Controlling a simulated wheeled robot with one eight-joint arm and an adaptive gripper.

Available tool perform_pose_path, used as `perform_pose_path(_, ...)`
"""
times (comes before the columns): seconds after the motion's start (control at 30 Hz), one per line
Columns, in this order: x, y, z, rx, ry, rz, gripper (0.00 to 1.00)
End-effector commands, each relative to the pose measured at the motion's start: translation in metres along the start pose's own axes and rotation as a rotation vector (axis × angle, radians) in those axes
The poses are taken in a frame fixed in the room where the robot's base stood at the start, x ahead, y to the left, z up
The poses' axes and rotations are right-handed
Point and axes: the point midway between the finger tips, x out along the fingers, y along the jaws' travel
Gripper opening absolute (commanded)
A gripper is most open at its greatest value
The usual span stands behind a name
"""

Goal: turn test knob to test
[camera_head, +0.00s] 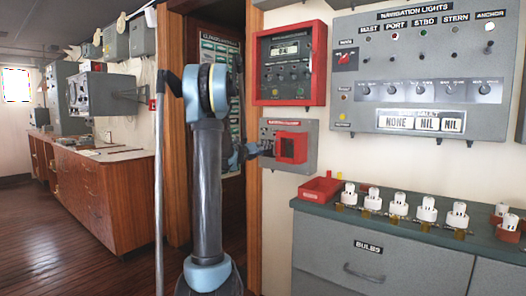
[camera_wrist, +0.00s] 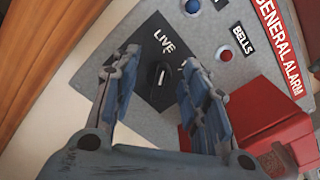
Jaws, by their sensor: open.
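The test knob (camera_wrist: 158,74) is a small black knob with a pale mark, on a black square plate beside the word LIVE. No TEST label can be read; part of the plate is hidden by my fingers. The grey general alarm panel (camera_wrist: 200,47) carries the knob; in the head view the panel (camera_head: 308,163) hangs on the wall below a red-framed box. My gripper (camera_wrist: 160,63) is open, with one finger on each side of the knob; contact cannot be told. In the head view my gripper (camera_head: 262,148) is small at the panel's left part, and the knob is hidden.
A red box (camera_wrist: 262,115) juts from the panel close to my right finger. A blue button (camera_wrist: 192,6) and a red button (camera_wrist: 225,54) sit above. A wooden door frame (camera_head: 253,100) stands left of the panel. A counter with bulbs (camera_head: 398,204) lies below right.

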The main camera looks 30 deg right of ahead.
Motion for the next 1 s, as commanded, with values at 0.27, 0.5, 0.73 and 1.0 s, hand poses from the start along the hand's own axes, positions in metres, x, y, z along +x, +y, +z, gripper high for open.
perform_pose_path(0.27,0.017,0.0,0.0,0.0,0.0,0.0,0.41)
perform_pose_path(0.5,0.017,0.0,0.0,0.0,0.0,0.001,0.41)
perform_pose_path(0.73,0.017,0.0,0.0,0.0,-0.001,0.001,0.02)
perform_pose_path(1.0,0.017,0.001,0.001,0.019,-0.001,0.003,0.02)
